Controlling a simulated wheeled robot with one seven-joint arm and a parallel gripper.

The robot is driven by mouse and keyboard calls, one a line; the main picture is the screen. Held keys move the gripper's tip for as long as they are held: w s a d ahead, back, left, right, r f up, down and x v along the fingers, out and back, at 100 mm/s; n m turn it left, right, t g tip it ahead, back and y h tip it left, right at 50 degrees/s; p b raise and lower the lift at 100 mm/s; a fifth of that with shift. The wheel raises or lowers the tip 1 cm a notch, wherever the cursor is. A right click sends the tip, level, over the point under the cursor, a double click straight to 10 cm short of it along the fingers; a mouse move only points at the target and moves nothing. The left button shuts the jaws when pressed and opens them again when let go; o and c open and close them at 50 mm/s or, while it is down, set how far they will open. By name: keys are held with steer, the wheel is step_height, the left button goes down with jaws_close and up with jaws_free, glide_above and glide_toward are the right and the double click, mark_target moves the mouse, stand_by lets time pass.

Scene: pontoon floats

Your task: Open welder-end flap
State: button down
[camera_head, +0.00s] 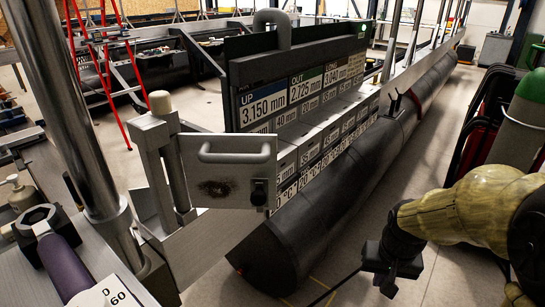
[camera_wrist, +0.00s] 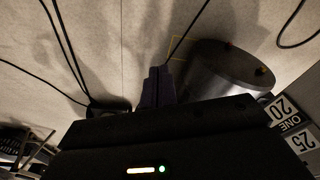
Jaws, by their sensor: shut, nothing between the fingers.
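My gripper (camera_head: 390,280) is at the lower right in the head view, right of the black float and well apart from the flap. In the wrist view its fingers (camera_wrist: 157,86) are together and empty, above the floor. The flap is not visible in the wrist view.
A long black cylindrical float (camera_head: 345,185) lies between my gripper and the flap; its end shows in the wrist view (camera_wrist: 225,70). Number plates (camera_head: 310,92) line the bank. Cables (camera_wrist: 70,45) cross the floor.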

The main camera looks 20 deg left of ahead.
mark_target(272, 176)
steer(key=w+a+r+n+g+p, duration=0.1)
steer(key=w+a+r+p, duration=0.5)
steer(key=r, duration=0.3)
steer(key=w+a+r+g+p, duration=0.2)
steer(key=w+a+r+p, duration=0.3)
steer(key=a+r+p, duration=0.3)
steer(key=a+r+n+g+p, duration=0.1)
steer(key=a+r+p, duration=0.7)
steer(key=a+r, duration=0.4)
steer(key=shift+a+h, duration=0.4)
steer(key=shift+a, duration=0.45)
steer(key=s+f+p, duration=0.1)
steer(key=s+f, duration=0.1)
steer(key=f, duration=0.1)
steer(key=s+d+f+p, duration=0.1)
steer(key=f+p, duration=0.1)
steer(key=f, duration=0.1)
steer(key=s+f+p, duration=0.1)
steer(key=s+f, duration=0.1)
steer(key=f, duration=0.1)
steer(key=shift+s+d+f, duration=0.1)
steer(key=shift+s+d, duration=0.15)
steer(key=shift+s, duration=0.05)
steer(key=shift+s+f+p, duration=0.2)
steer(key=shift+s+p, duration=0.1)
steer(key=shift+s, duration=0.05)
